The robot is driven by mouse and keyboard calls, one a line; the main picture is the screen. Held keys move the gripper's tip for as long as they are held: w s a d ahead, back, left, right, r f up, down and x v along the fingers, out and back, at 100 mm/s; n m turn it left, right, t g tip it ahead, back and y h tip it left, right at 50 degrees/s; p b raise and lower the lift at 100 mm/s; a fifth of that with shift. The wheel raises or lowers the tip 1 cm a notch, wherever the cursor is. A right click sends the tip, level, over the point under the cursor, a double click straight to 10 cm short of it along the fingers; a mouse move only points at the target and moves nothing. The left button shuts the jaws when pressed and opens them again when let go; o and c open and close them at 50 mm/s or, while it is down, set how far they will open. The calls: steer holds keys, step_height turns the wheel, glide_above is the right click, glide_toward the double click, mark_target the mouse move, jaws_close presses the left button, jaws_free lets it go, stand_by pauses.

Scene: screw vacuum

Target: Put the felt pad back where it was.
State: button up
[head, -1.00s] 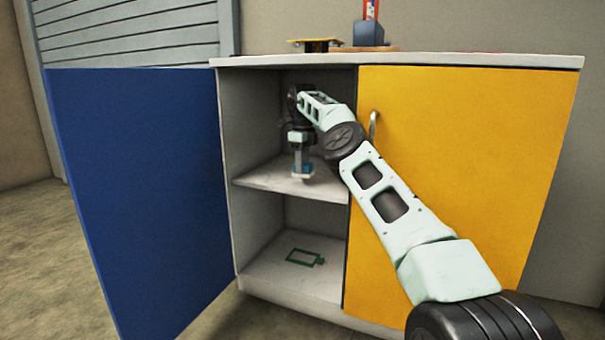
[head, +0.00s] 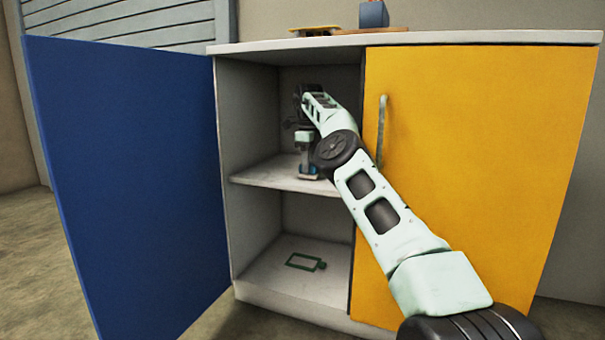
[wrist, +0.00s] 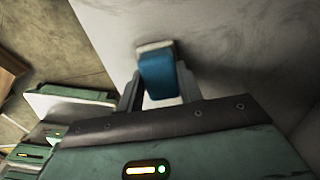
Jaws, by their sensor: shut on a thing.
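The felt pad (wrist: 158,76), a small blue piece with a pale end, is held between the fingers of my gripper (wrist: 158,92) in the wrist view. My gripper also shows in the head view (head: 308,170), pointing down inside the open left half of the cabinet, just over the middle shelf (head: 258,174). The blue of the pad shows small at the fingertips there. I cannot tell whether the pad touches the shelf. My arm hides the right part of the shelf.
The blue door (head: 120,180) stands open at left; the yellow door (head: 480,170) is shut. A green battery-shaped outline (head: 303,262) marks the cabinet floor (head: 270,278). A blue block (head: 373,15) and a yellow item (head: 315,30) are on the top. The shelf's left part is bare.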

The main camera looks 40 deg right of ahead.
stand_by(0.3)
steer(key=shift+f, duration=0.3)
steer(key=o, duration=1)
steer(key=shift+r, duration=0.1)
steer(key=shift+c, duration=0.2)
steer(key=r+p, duration=0.7)
steer(key=p, duration=0.1)
steer(key=shift+w+a+r, duration=0.2)
steer(key=shift+a+r, duration=0.05)
